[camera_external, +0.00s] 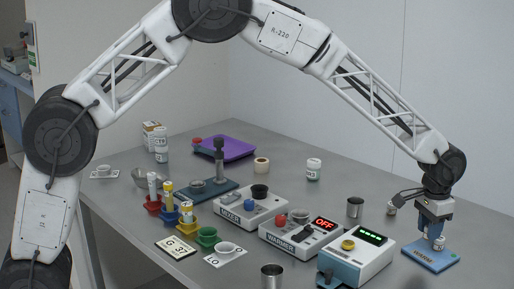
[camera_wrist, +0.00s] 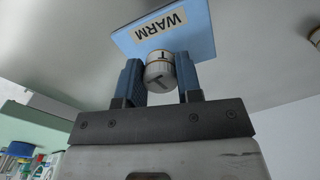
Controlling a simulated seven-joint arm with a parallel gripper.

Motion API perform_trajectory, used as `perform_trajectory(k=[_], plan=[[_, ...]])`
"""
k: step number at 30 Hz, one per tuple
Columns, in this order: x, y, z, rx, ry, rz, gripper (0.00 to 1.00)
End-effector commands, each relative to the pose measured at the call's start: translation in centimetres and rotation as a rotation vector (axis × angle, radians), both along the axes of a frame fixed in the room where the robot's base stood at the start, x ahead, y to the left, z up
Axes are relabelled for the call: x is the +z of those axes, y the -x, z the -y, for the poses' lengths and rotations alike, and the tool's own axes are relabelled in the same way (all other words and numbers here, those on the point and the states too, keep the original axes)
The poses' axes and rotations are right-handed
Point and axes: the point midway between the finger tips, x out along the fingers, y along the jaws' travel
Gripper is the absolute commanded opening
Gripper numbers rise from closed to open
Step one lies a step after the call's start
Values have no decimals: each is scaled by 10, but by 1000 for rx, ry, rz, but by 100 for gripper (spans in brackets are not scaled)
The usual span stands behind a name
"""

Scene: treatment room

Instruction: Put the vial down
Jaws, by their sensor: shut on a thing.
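The vial (camera_wrist: 159,75), with a pale cap bearing a dark T mark, is between the two blue fingers of my gripper (camera_wrist: 160,70) in the wrist view. My gripper (camera_external: 434,222) is shut on it and points down at the far right of the table in the external view. The vial (camera_external: 438,243) shows there just below the fingers, over a blue mat (camera_external: 420,254). The mat also shows in the wrist view (camera_wrist: 196,22), with a WARM label. I cannot tell whether the vial's bottom touches the mat.
The warmer (camera_external: 300,238), with a red OFF display, and a white-blue device (camera_external: 362,262) with a green display stand left of the mat. The back right table is clear.

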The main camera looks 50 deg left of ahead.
Motion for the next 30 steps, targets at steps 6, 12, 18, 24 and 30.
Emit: perform_trajectory(k=[6, 12, 18, 24, 30], plan=[[-1, 0, 0, 0, 0, 0, 10], [-18, 0, 0, 0, -1, -2, 10], [-42, 0, 0, 0, 0, -1, 10], [-50, 0, 0, 0, 0, 0, 10], [-50, 0, 0, 0, 0, 0, 10]])
